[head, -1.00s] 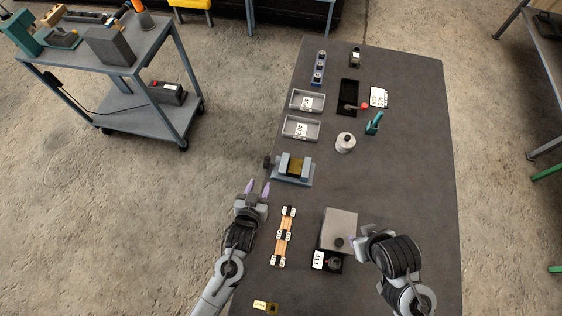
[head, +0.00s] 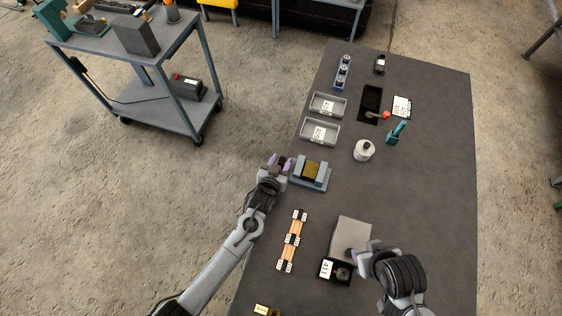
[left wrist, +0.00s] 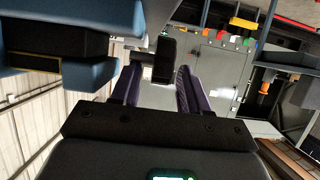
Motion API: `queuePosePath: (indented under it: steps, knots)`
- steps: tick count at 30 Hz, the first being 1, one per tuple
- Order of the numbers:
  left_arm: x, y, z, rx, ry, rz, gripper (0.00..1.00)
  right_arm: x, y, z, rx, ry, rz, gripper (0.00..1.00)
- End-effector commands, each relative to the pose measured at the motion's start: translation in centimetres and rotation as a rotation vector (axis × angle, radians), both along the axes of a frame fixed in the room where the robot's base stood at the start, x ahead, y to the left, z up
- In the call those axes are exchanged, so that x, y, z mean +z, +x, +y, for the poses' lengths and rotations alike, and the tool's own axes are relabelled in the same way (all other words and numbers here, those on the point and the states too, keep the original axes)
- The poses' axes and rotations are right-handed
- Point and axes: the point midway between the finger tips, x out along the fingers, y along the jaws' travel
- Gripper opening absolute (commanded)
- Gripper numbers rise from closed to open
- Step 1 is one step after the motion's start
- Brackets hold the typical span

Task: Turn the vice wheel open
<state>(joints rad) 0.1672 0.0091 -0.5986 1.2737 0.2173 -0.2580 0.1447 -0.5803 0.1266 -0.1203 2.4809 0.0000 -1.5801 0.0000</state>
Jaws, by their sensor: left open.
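The vice (head: 318,183) is a blue-grey block with a brass-coloured piece between its jaws, near the left edge of the bench. In the left wrist view its blue body (left wrist: 90,75) fills the left side. The dark vice wheel (left wrist: 166,58) shows just past and between the purple fingertips. My left gripper (head: 280,162) is open at the vice's left side, around or just short of the wheel; contact is unclear. In the head view the wheel is mostly hidden by the fingers. My right gripper (head: 356,253) is beside a grey box (head: 352,232); its jaw opening is unclear.
Two grey trays (head: 328,117) lie beyond the vice. A round metal part (head: 364,152) and a teal tool (head: 397,133) stand to its right. A wooden strip with white-labelled blocks (head: 292,240) lies nearer. The bench's right side is clear.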

Motion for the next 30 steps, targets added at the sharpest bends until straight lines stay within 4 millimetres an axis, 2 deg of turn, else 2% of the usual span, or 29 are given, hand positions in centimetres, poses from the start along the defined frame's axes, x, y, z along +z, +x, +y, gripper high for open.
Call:
queuePosePath:
  steps: [11, 14, 20, 26, 30]
  knots:
    - [-0.2, 0.4, -0.1, 0.0, 0.0, 0.0, 0.45, -0.1, 0.0, 0.0, -0.001, 0.0, 0.001, 0.43]
    - [-0.2, 0.4, -0.1, 0.0, 0.0, 0.0, 0.32, -0.1, 0.0, 0.0, -0.002, 0.003, 0.001, 0.43]
    - [-0.2, 0.4, -0.1, 0.0, 0.0, 0.0, 0.02, -0.1, 0.0, 0.2, -0.006, 0.008, 0.001, 0.43]
    - [-0.1, 0.4, -0.1, 0.0, 0.001, 0.006, 0.0, 0.1, 0.0, 0.2, -0.007, 0.01, 0.001, 0.43]
    - [0.2, 0.5, -0.2, 0.0, 0.01, 0.034, 0.0, 0.9, 0.0, 0.2, -0.007, 0.01, 0.001, 0.43]
